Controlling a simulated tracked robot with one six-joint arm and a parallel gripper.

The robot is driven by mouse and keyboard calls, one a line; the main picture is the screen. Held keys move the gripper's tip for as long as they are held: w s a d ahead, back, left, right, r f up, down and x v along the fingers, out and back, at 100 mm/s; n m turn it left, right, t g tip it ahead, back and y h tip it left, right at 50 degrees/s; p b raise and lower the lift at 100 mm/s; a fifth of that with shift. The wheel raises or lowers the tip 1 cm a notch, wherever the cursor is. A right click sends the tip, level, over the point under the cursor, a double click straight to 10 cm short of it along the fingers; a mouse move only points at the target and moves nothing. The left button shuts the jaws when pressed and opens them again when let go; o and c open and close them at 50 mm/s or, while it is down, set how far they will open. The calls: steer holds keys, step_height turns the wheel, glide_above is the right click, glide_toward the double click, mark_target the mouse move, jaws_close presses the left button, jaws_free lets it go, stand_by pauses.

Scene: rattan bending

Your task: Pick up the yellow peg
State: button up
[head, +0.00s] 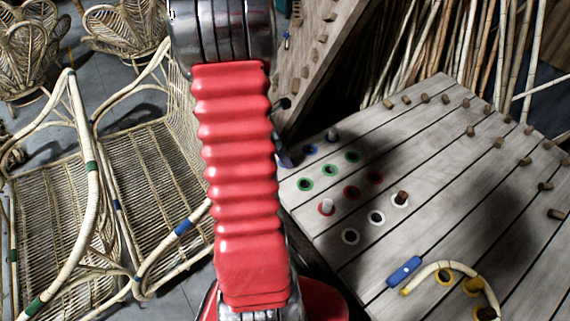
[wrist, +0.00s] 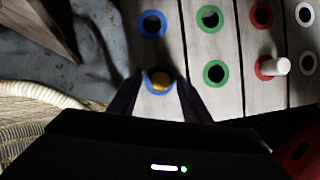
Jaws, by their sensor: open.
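My gripper (wrist: 159,88) is open, with one dark finger on each side of that peg. I cannot tell whether the fingers touch it or how deep they reach. In the head view my gripper (head: 284,153) is a dark shape at the board's left edge, partly behind my red arm, and the peg is hidden there.
A pale peg (wrist: 273,66) stands in a red-ringed hole to the right. Green-ringed holes (wrist: 215,73) lie between. An upright pegged board (head: 320,50) stands behind. Rattan chairs (head: 60,220) stand left.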

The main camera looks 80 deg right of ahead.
steer(key=shift+c, duration=0.7)
steer(key=c, duration=1)
step_height(320, 180, up, 10)
stand_by(0.4)
